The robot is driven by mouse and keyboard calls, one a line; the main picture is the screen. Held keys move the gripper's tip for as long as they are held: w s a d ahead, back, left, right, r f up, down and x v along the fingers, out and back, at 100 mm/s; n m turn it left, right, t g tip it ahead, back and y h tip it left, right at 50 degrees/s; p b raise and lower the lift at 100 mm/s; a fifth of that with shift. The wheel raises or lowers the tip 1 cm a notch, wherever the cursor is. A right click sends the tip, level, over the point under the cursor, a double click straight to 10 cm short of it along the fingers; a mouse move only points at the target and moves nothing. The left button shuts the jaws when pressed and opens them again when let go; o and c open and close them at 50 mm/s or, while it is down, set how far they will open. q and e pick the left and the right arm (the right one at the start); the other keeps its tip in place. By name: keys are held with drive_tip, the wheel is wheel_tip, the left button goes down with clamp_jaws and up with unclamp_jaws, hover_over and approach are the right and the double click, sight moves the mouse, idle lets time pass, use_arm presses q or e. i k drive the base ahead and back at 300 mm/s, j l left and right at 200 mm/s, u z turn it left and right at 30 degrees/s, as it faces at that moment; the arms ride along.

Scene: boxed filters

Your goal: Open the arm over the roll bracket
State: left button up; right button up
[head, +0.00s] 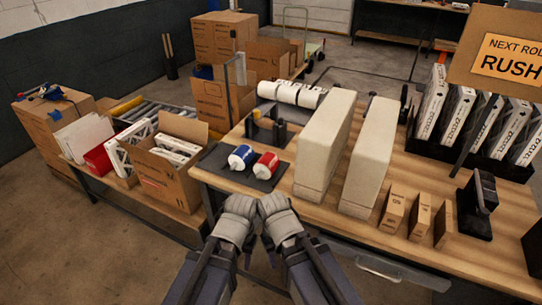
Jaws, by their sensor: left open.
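A dark bracket (280,132) with upright posts stands on the wooden bench behind a dark mat. A thin upright post with a pale top (240,69) rises just behind it. I cannot make out the bracket's arm clearly or tell whether it is open or shut. White rolls (291,94) lie in a row behind the bracket. My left gripper (240,204) and my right gripper (272,204) are side by side in front of the bench's near edge, well short of the bracket. Both look empty; the right one's jaws are not clear.
A blue roll (242,157) and a red roll (266,165) lie on the mat (223,173). Two tall pale blocks (327,140) stand right of them. Small boxes (393,211) and racked filters (458,112) are farther right. An open carton (170,184) is at left.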

sight(257, 114)
drive_tip(key=j+z, duration=0.95)
drive_tip(key=k+j+z, duration=0.15)
drive_tip(key=z, duration=0.35)
drive_tip(key=j, duration=0.1)
